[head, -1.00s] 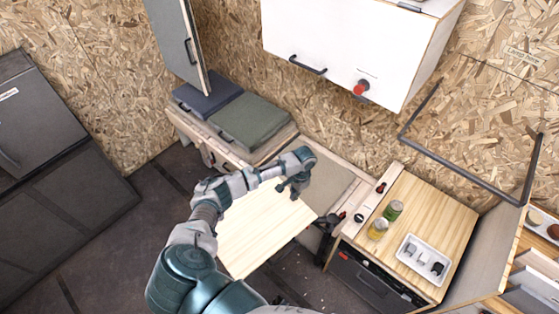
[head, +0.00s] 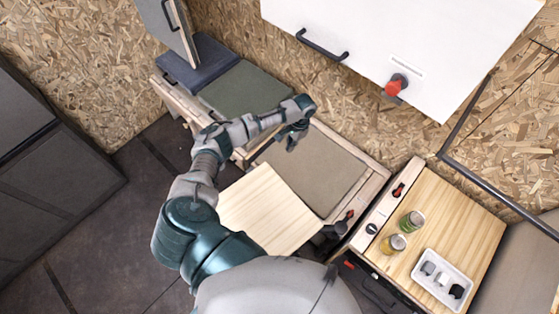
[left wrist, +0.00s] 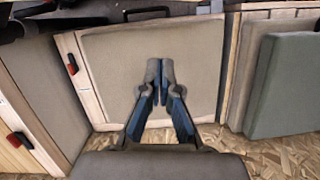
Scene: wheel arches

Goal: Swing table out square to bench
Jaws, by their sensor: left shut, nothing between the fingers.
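The table (head: 266,207) is a pale wood panel in the middle of the head view, in front of the bench. Its far edge runs roughly along the front of the bench's beige cushion (head: 318,170); my arm and body hide part of its left and near sides. A dark support (head: 328,238) shows at its right corner. My left gripper (head: 291,138) is shut and empty above the bench, near the cushion's far left part. In the left wrist view its fingertips (left wrist: 160,70) meet in front of the beige cushion (left wrist: 115,50). My right gripper is out of view.
A green cushion (head: 245,97) lies further left on the bench. A counter (head: 450,215) with two cans and a white tray (head: 441,279) stands right. A white overhead cabinet (head: 400,45) hangs above the bench. Dark floor (head: 95,235) is clear at left.

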